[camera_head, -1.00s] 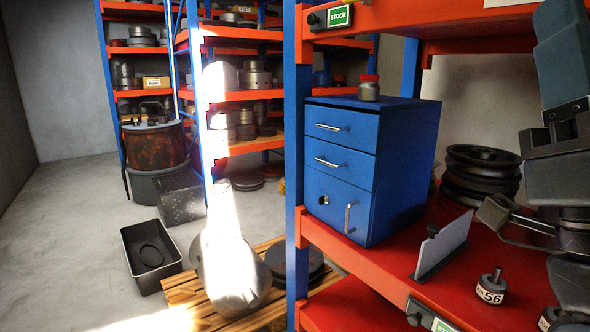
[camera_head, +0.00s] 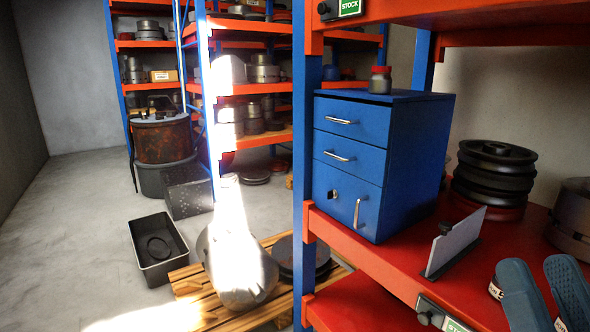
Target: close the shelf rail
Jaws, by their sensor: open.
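The red shelf (camera_head: 400,262) has a front edge running from the blue upright (camera_head: 307,150) toward the lower right. A dark fitting with a knob and a STOCK label (camera_head: 440,316) sits on this edge, cut by the bottom of the picture. A similar STOCK fitting (camera_head: 340,9) is on the upper shelf edge. I cannot tell which part is the movable rail or its state. My gripper (camera_head: 537,270) shows as two blue-grey fingers spread apart at the lower right, over the shelf.
A blue drawer cabinet (camera_head: 375,165) with a red-lidded jar (camera_head: 380,80) stands on the shelf. Black discs (camera_head: 495,172) and a metal drum (camera_head: 572,215) are behind. A white card in a dark holder (camera_head: 455,242) stands left of my gripper. Floor at left is partly clear.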

